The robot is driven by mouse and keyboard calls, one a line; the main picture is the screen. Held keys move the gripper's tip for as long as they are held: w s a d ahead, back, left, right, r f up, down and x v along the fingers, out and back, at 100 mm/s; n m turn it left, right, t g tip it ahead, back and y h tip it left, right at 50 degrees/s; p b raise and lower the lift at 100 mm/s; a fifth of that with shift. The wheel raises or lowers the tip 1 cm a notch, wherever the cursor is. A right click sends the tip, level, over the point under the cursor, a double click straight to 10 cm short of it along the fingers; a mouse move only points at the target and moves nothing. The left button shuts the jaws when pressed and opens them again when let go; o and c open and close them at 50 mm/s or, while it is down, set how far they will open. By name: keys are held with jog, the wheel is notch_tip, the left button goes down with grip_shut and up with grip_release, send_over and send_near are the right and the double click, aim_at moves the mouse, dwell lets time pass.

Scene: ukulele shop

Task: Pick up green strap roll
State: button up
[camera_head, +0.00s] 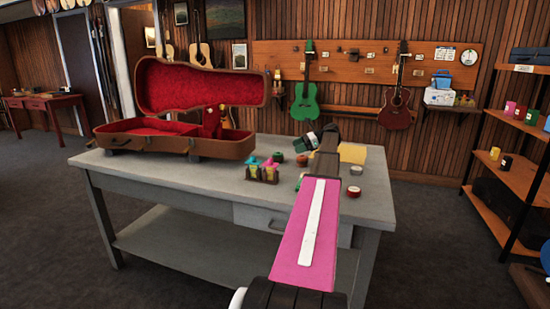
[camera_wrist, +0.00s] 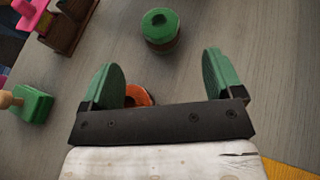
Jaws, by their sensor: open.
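The green strap roll (camera_wrist: 160,25) stands on the grey table in the wrist view, at the top middle, with a dark hole in its top. An orange roll (camera_wrist: 138,95) shows behind the left finger, partly hidden by the gripper body. In the head view my gripper (camera_head: 311,138) is over the table's back part.
A green block with a wooden knob (camera_wrist: 34,102) lies at the wrist view's left. A small rack with pink and yellow items (camera_head: 262,172) stands left of my arm. A red-and-white roll (camera_head: 354,191) is at right. An open red-lined case (camera_head: 180,145) fills the table's left.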

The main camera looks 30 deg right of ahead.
aim_at(281, 153)
jog(key=x, duration=1)
jog(key=shift+w+a+f, duration=0.1)
jog(key=shift+a+f, duration=0.1)
jog(key=shift+a, duration=0.05)
jog(key=c, duration=1.1)
